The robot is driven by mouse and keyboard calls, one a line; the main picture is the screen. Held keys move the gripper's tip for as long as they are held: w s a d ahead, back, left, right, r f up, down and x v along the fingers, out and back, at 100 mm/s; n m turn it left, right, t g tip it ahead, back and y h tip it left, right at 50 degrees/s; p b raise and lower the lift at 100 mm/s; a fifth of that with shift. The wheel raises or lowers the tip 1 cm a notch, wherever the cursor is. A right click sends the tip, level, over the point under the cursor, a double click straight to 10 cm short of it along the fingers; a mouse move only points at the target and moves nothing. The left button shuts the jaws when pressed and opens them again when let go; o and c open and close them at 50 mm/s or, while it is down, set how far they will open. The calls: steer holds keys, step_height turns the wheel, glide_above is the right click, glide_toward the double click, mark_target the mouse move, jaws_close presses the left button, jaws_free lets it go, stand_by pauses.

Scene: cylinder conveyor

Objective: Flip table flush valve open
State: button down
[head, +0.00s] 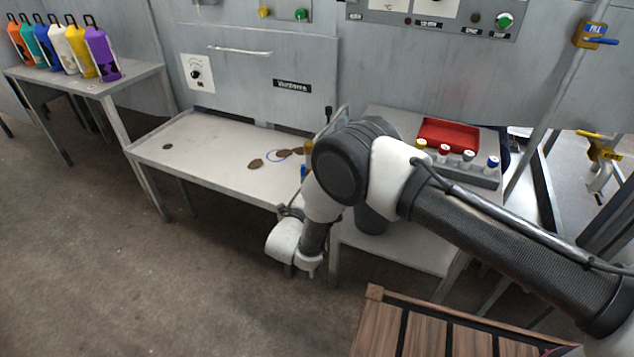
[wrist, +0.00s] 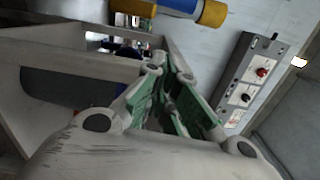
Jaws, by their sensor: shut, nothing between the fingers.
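A yellow and blue fitting, which may be the table flush valve, shows beside my arm at the right end of the low table (head: 215,165); its yellow part (head: 308,148) and a blue bit are partly hidden by my arm. In the wrist view a blue bar (wrist: 182,5) with yellow ends (wrist: 213,14) lies beyond the fingers, cut by the top edge; I cannot tell whether it is the same fitting. My gripper (wrist: 168,70) is shut and empty, apart from the bar. In the head view my arm hangs in front of the table's right end, its fingertips unclear.
A grey bench holds a red tray (head: 448,134) and several capped vials. Coloured bottles stand on the left table. A slatted wooden surface (head: 430,330) is in front.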

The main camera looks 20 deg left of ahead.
steer(key=s, duration=0.8)
steer(key=shift+s+a, duration=0.2)
steer(key=shift+s, duration=0.15)
